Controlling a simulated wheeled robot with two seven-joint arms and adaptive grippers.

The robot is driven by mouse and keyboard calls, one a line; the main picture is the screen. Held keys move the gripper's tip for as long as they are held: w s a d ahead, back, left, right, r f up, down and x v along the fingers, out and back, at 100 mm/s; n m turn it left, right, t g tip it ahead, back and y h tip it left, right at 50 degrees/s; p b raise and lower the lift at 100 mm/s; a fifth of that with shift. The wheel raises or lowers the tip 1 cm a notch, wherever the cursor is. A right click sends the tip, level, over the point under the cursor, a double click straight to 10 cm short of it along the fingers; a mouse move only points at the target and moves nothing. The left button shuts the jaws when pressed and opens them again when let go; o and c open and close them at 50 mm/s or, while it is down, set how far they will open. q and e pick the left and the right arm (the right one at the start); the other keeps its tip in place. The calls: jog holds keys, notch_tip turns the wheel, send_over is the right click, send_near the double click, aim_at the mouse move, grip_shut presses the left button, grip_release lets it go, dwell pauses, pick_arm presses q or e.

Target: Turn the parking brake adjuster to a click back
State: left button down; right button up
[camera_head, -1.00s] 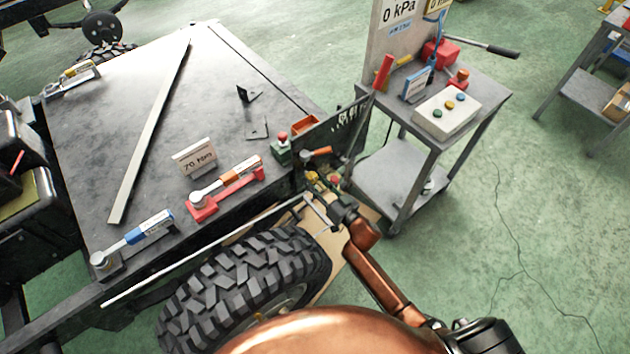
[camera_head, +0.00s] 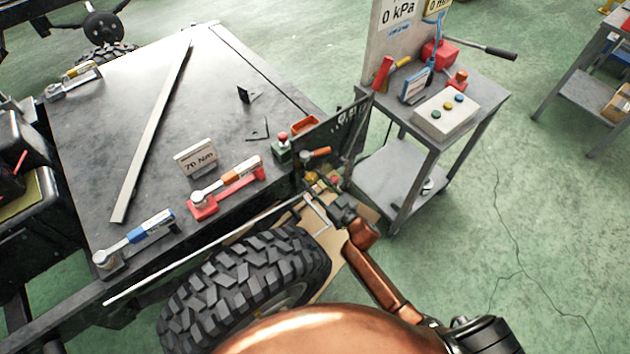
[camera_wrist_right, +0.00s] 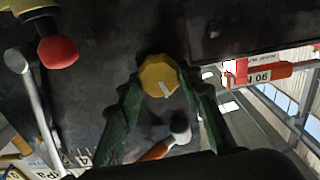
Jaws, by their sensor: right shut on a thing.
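The adjuster is a yellow faceted knob (camera_wrist_right: 159,73) with a white pointer mark, set on a dark plate in the right wrist view. The mark points down and slightly right there. My right gripper (camera_wrist_right: 168,88) has its two dark greenish fingers on either side of the knob and is shut on it. In the head view my right gripper (camera_head: 324,192) reaches down beside the bench corner, behind the tyre; its fingertips and the knob are too small to tell apart there. My left gripper is not in view.
A red knob (camera_wrist_right: 58,51) and a grey lever (camera_wrist_right: 22,80) stand left of the adjuster. The tyre (camera_head: 245,285) lies close to my right arm. A trolley (camera_head: 478,125) stands to the right. Torque wrenches, including a red-based one (camera_head: 205,208), lie on the bench (camera_head: 90,160).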

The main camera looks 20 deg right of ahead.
jog(key=n, duration=0.3)
jog(key=shift+a+n, duration=0.1)
jog(key=shift+n, duration=0.3)
jog(key=shift+f+n, duration=0.1)
jog(key=shift+n, duration=2.2)
jog(key=o, duration=1.2)
jog(key=shift+c, duration=0.2)
jog(key=shift+s, duration=0.25)
jog(key=v, duration=1.1)
jog(key=shift+s, duration=0.3)
